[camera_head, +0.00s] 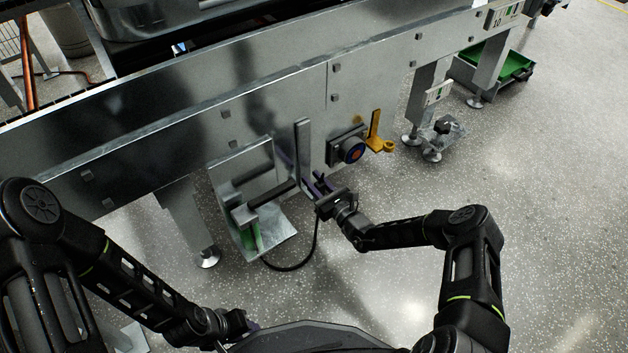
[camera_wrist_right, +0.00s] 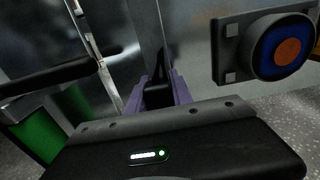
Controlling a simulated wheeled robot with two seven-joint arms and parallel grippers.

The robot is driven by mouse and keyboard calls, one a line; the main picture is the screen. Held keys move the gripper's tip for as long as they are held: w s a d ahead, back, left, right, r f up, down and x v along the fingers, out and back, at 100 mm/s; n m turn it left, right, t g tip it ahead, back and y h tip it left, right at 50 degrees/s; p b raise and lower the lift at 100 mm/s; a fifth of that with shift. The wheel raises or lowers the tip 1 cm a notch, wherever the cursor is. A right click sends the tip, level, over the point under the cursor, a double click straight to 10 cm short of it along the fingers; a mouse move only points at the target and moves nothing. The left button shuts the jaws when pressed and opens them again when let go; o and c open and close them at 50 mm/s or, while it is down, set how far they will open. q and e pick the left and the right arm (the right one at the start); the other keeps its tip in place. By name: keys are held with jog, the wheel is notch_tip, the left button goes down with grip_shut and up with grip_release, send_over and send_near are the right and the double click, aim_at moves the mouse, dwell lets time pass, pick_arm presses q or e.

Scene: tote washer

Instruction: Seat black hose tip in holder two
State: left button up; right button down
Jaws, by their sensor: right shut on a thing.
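My right gripper (camera_head: 318,182) is in front of the machine's side panel, with its purple fingers pointing at the panel. In the right wrist view, the fingers (camera_wrist_right: 157,92) are shut on a dark, narrow piece, the black hose tip (camera_wrist_right: 158,88). A black hose (camera_head: 314,240) hangs in a loop from near this gripper towards the bracket at its left. A metal bracket (camera_head: 284,243) carries a black bar and a green part. I cannot tell which part is holder two. My left gripper (camera_head: 250,326) is low near my base; its opening is unclear.
A square-mounted round fitting with a blue ring and orange centre (camera_head: 352,150) sits right of my right gripper; it also shows in the wrist view (camera_wrist_right: 283,52). A yellow bracket with a ring (camera_head: 388,146) is beside it.

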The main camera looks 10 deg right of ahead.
jog(key=shift+f, duration=0.2)
dwell(0.6)
jog(key=shift+c, duration=2.4)
grip_release()
jog(key=shift+s, duration=0.1)
jog(key=shift+p+v, duration=0.95)
jog(key=shift+v, duration=0.4)
jog(key=shift+p+v, duration=1.4)
jog(key=shift+v, duration=1.65)
jog(key=shift+r, duration=0.15)
